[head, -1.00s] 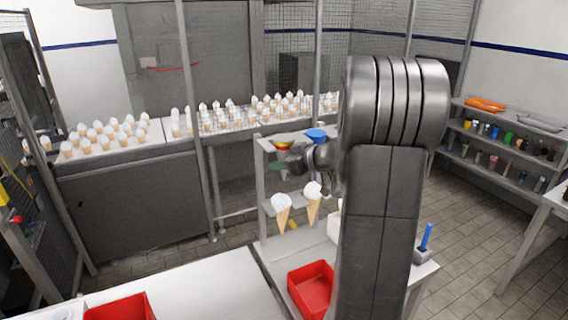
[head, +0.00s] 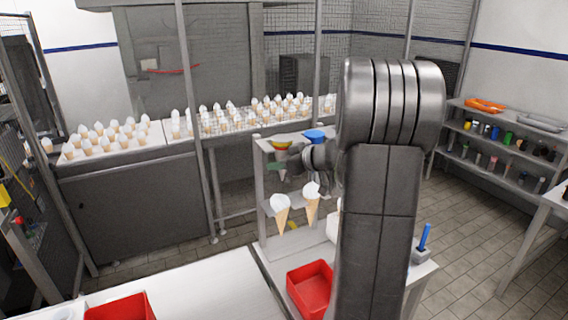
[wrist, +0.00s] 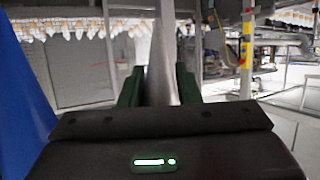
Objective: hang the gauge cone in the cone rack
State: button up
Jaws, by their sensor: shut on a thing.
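My gripper (wrist: 159,88) has green fingers and is shut on a grey, tapering gauge cone (wrist: 162,60), which stands between them in the wrist view. In the head view a green finger (head: 277,166) shows at the rack's upper level, and my arm hides part of the gripper. The cone rack (head: 261,190) is a light grey frame. Two waffle cones with white tops, a left one (head: 281,212) and a right one (head: 311,205), hang at its lower level. Whether the gauge cone touches the rack cannot be told.
A red bin (head: 311,288) and a blue-handled tool in a holder (head: 423,243) stand on the table below. Another red bin (head: 120,308) is at the front left. A blue surface (wrist: 22,85) is close on the left in the wrist view.

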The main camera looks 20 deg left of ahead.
jog(key=shift+w+a+r, duration=0.15)
jog(key=shift+a+r, duration=0.05)
jog(key=shift+r, duration=0.35)
jog(key=shift+w+a+r, duration=0.1)
jog(key=shift+a+r, duration=0.05)
jog(key=shift+r, duration=0.4)
jog(key=o, duration=1.3)
jog(key=shift+s+d+f, duration=0.1)
jog(key=shift+d+f, duration=0.05)
jog(key=shift+s+d+f, duration=0.2)
jog(key=shift+d+f, duration=0.05)
jog(key=shift+f, duration=0.2)
jog(key=s+d, duration=0.4)
jog(key=shift+s+d+f, duration=0.25)
jog(key=shift+d, duration=0.15)
